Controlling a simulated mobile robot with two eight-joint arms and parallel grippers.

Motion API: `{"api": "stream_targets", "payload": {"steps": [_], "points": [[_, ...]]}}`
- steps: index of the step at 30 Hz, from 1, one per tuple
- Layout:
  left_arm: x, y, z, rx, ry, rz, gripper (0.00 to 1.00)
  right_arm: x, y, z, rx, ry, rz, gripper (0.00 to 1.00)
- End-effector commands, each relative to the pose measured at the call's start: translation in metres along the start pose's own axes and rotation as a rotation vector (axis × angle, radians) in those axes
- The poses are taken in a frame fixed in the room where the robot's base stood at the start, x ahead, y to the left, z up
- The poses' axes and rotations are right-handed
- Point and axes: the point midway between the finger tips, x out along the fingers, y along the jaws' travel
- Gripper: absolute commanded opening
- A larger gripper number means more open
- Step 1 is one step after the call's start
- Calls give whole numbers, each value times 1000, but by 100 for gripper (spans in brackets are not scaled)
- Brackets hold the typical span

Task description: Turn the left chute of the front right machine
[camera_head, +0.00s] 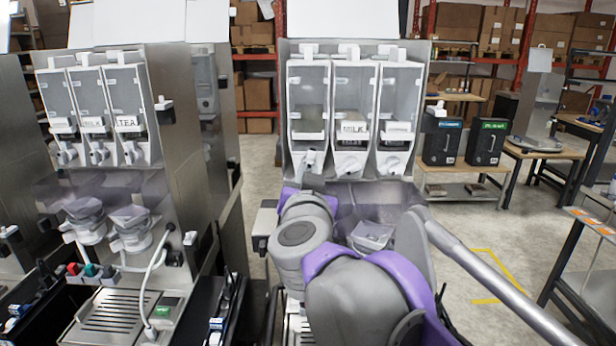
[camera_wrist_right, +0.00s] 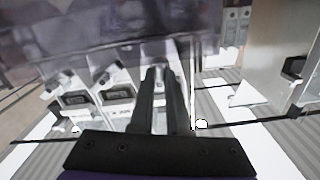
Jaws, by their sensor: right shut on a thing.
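The front right machine (camera_head: 355,60) has three clear canisters side by side, with a white chute under each. The left chute (camera_head: 313,158) is partly hidden by my right gripper (camera_head: 311,180), which reaches up to it from below. In the right wrist view, the two dark fingers of my right gripper (camera_wrist_right: 162,72) are closed around the left chute, which is mostly hidden between them. The middle chute (camera_head: 350,163) and right chute (camera_head: 394,165) are free. My left gripper is not in view.
A similar machine with three canisters (camera_head: 93,105) stands at the left, with a gap between the machines. A clear cup-like part (camera_head: 371,236) sits below the chutes, close to my right arm. Black machines (camera_head: 442,140) stand on a table at the back right.

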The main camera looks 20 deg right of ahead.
Motion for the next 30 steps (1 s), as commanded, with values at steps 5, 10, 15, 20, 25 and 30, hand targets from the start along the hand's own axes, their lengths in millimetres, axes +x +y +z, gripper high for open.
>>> {"api": "stream_targets", "payload": {"steps": [5,10,15,20,25,30], "points": [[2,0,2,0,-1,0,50,0,0,0,-114,0,0,0],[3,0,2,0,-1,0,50,0,0,0,-187,0,0,0],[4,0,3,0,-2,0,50,0,0,0,-228,0,0,0],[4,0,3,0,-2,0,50,0,0,0,-242,0,0,0],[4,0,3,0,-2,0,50,0,0,0,-244,0,0,0],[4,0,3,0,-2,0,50,0,0,0,-243,0,0,0]]}}
